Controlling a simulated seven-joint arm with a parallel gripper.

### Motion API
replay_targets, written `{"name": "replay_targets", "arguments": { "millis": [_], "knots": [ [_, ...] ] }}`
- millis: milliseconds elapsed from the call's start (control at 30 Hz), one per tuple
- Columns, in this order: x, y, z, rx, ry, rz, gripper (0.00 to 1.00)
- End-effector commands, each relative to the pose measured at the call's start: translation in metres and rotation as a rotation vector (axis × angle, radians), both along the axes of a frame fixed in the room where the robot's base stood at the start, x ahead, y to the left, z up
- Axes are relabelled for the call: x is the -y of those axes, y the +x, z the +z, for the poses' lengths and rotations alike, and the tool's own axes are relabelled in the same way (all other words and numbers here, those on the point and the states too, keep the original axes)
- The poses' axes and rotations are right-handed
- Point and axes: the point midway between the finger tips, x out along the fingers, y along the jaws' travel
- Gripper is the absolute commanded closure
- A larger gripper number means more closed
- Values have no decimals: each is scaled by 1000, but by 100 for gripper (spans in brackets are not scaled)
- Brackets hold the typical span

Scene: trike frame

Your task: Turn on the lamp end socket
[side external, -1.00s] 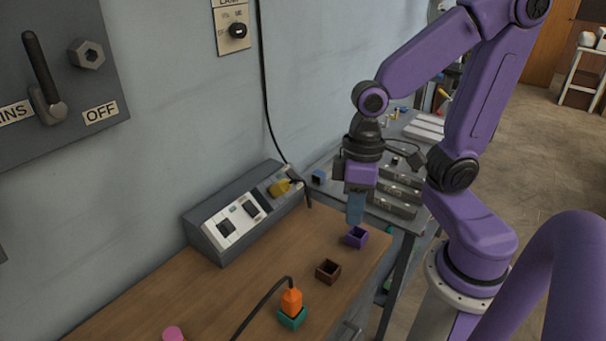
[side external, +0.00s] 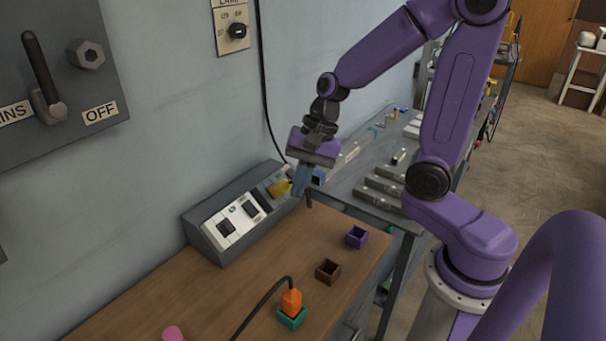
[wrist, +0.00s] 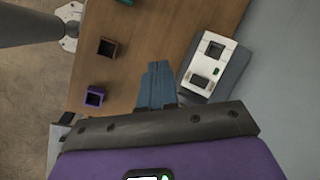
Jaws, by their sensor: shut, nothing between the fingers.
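A grey sloped socket box (side external: 203,242) sits on the bench against the wall. Its white faceplate (side external: 229,226) carries dark square sockets and small switches; the switch positions are too small to tell. A yellow plug (side external: 280,187) is at the box's far end. In the wrist view the white faceplate (wrist: 206,62) is right of my fingers, with a small green mark on it. My gripper (side external: 299,192) is shut and empty, its blue fingers tilted down beside the yellow plug, partly in front of the box's far end. The fingers also show in the wrist view (wrist: 157,68).
Open purple (side external: 356,237) and brown (side external: 328,271) boxes and a teal box (side external: 292,318) holding an orange plug (side external: 291,300) stand on the bench. A black cable runs down the wall to the socket box. A lamp dial panel (side external: 232,29) is above.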

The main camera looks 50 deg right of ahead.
Motion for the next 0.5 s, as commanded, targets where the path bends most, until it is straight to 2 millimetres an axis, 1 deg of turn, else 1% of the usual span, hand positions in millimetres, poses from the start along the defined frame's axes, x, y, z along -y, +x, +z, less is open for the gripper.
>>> {"name": "replay_targets", "arguments": {
  "millis": [200, 367, 500],
  "knots": [
    [16, 25, -1, -36, 62, -310, 100],
    [30, 41, -2, -58, 110, -537, 100],
    [46, 52, -3, -76, 155, -736, 100]
  ]
}}
